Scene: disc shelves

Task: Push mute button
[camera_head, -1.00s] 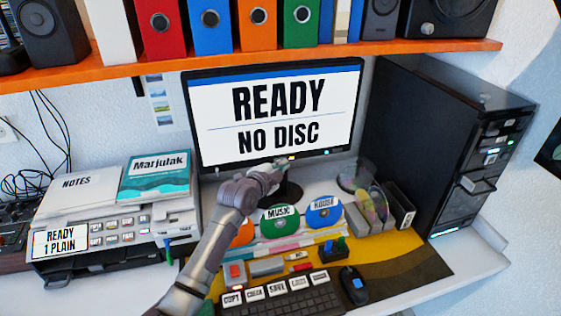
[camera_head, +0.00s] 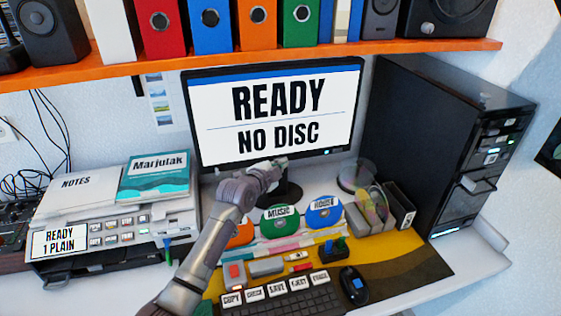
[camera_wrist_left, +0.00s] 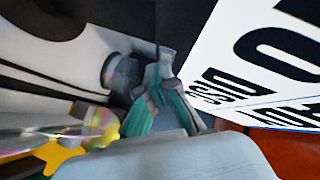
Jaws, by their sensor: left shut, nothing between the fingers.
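No label reading mute is legible in either view. The monitor (camera_head: 345,100) shows "READY" and "NO DISC" and has small marks (camera_head: 326,152) along its lower bezel, too small to read. My left gripper (camera_head: 280,162) is at the lower middle of the monitor, in front of the bezel, and hides part of it. I cannot tell whether it touches the bezel. In the left wrist view its fingers (camera_wrist_left: 164,85) are together and empty, with the screen (camera_wrist_left: 235,70) close on the right. My right gripper is in neither view.
Labelled discs (camera_head: 281,218) stand below the monitor, behind a keyboard (camera_head: 290,298) and mouse (camera_head: 353,285). A printer (camera_head: 115,235) is on the left and a black computer tower (camera_head: 440,140) on the right. An orange shelf (camera_head: 130,68) runs above.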

